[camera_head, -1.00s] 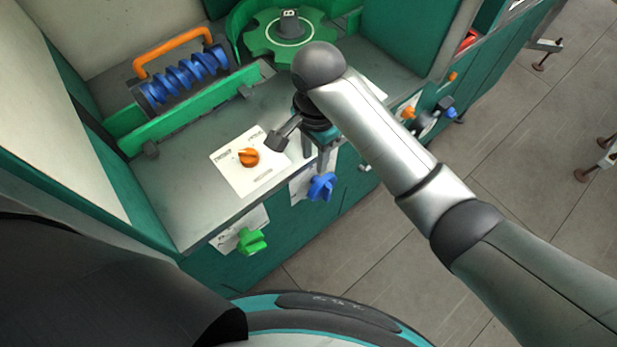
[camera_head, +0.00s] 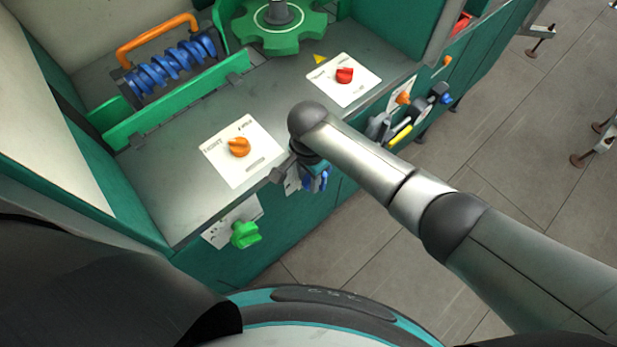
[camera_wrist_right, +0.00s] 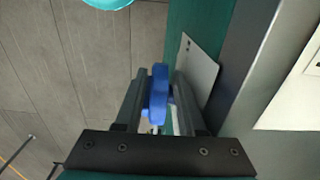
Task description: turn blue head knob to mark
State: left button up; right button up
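The blue knob (camera_head: 322,181) is on the green front face of the machine, mostly hidden in the head view by my right gripper (camera_head: 312,174). In the right wrist view the blue knob (camera_wrist_right: 158,95) stands between the two fingers of my right gripper (camera_wrist_right: 160,90). The fingers are apart, one on each side of it, with a narrow gap visible on the right side; contact on the left is unclear. A white label plate (camera_wrist_right: 198,70) shows behind the knob; I cannot make out its mark. My left gripper is not in view.
An orange knob (camera_head: 239,147) and a red knob (camera_head: 344,76) sit on plates on the grey top. A green knob (camera_head: 245,234) and another orange knob (camera_head: 403,98) are on the front face. A green handwheel (camera_head: 279,30) stands behind. Open floor (camera_head: 530,150) lies right.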

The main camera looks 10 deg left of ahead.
jog(key=shift+f, duration=0.1)
jog(key=shift+c, duration=0.4)
grip_shut()
jog(key=shift+r+p, duration=0.2)
jog(key=shift+p, duration=0.25)
jog(key=shift+w+g+y, duration=0.1)
jog(key=shift+g+y, duration=0.3)
jog(key=shift+g, duration=0.2)
jog(key=shift+o, duration=0.4)
grip_release()
jog(key=shift+d, duration=0.1)
